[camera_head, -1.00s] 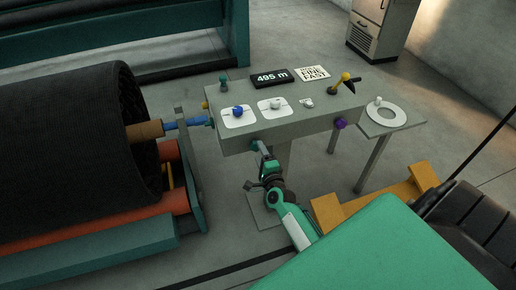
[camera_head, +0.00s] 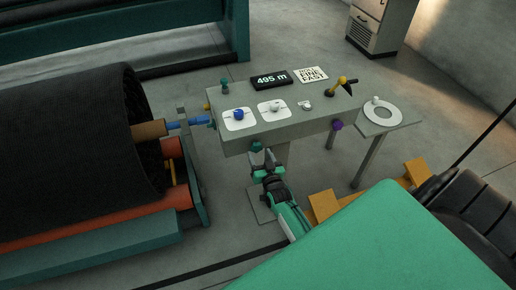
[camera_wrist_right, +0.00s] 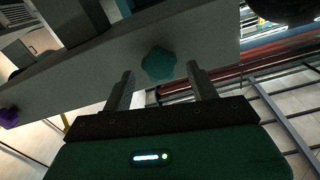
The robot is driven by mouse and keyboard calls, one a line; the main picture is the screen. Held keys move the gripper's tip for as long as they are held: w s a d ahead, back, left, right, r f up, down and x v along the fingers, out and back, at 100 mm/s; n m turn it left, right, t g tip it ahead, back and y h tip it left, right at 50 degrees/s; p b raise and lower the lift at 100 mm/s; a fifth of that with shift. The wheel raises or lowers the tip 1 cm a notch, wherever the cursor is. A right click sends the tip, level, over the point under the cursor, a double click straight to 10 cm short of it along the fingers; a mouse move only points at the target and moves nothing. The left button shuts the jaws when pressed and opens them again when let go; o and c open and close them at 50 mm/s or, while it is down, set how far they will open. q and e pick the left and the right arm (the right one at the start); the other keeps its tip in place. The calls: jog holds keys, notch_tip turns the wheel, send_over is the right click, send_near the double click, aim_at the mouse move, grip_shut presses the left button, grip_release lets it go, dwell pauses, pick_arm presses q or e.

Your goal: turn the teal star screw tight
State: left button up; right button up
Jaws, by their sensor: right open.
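The teal star screw (camera_head: 256,146) sits on the front face of the grey console (camera_head: 300,125), low and left of its middle. In the right wrist view the screw (camera_wrist_right: 158,63) shows as a lobed teal knob between the two finger tips. My right gripper (camera_head: 263,159) is open just below and in front of the screw. In the wrist view its fingers (camera_wrist_right: 160,72) stand on either side of the screw with gaps, and nothing is held. I cannot tell how far the tips reach past it. My left gripper is out of view.
A purple star screw (camera_head: 336,126) sits on the same front face to the right. The console top bears a blue knob (camera_head: 239,114), a white knob (camera_head: 275,107), a display (camera_head: 271,79) and a yellow-topped lever (camera_head: 342,81). A black netting roll (camera_head: 70,145) lies at left.

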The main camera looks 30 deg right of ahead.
aim_at(257, 150)
jog(key=shift+w, duration=0.1)
jog(key=shift+b+x, duration=0.65)
jog(key=shift+x, duration=0.85)
grip_shut()
jog(key=m, duration=0.4)
jog(key=shift+m+b, duration=0.3)
jog(key=shift+b, duration=0.05)
grip_release()
jog(key=shift+p+v, duration=0.75)
jog(key=shift+v, duration=0.5)
jog(key=shift+p+v, duration=0.45)
jog(key=shift+v, duration=0.9)
